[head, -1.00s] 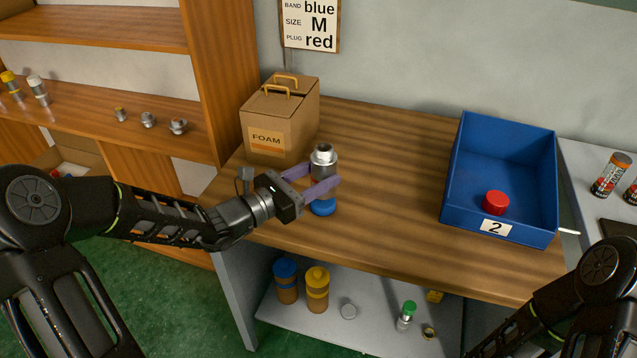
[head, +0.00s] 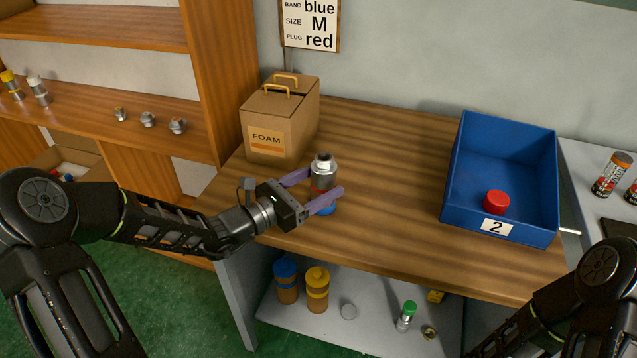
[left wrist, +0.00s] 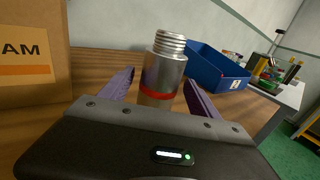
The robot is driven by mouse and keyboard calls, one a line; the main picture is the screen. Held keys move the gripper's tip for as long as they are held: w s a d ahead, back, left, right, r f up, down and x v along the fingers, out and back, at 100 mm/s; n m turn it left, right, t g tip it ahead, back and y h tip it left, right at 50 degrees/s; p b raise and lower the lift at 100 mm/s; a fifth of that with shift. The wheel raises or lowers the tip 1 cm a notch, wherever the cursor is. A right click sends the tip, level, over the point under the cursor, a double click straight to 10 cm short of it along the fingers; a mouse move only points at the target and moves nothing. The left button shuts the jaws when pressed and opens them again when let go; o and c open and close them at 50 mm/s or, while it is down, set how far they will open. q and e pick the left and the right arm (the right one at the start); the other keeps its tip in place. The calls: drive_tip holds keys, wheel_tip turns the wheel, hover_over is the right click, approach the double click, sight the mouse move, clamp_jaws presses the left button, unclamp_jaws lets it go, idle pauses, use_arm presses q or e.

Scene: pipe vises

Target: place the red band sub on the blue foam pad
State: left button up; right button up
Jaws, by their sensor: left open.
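The red band sub (head: 323,173) is a grey metal cylinder with a threaded top and a red band. It stands upright between the fingers of my left gripper (head: 311,190). In the left wrist view the sub (left wrist: 163,72) shows its thread and red band, with a purple finger on each side and gaps beside it. My left gripper is open around it. The blue foam pad (head: 327,210) shows just under the sub, which appears to rest on it; a finger partly hides the contact. My right gripper is out of view.
A cardboard FOAM box (head: 277,125) stands close behind left of the sub. A blue bin (head: 470,212) with a red plug (head: 496,202) is at the right of the bench (head: 390,190). A sign (head: 311,25) hangs above. The bench middle is clear.

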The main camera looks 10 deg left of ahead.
use_arm(q)
drive_tip(key=shift+r, duration=0.1)
drive_tip(key=shift+s+a, duration=0.1)
drive_tip(key=v, duration=1.1)
drive_tip(key=shift+s+a, duration=0.25)
drive_tip(key=shift+s, duration=0.05)
idle(0.3)
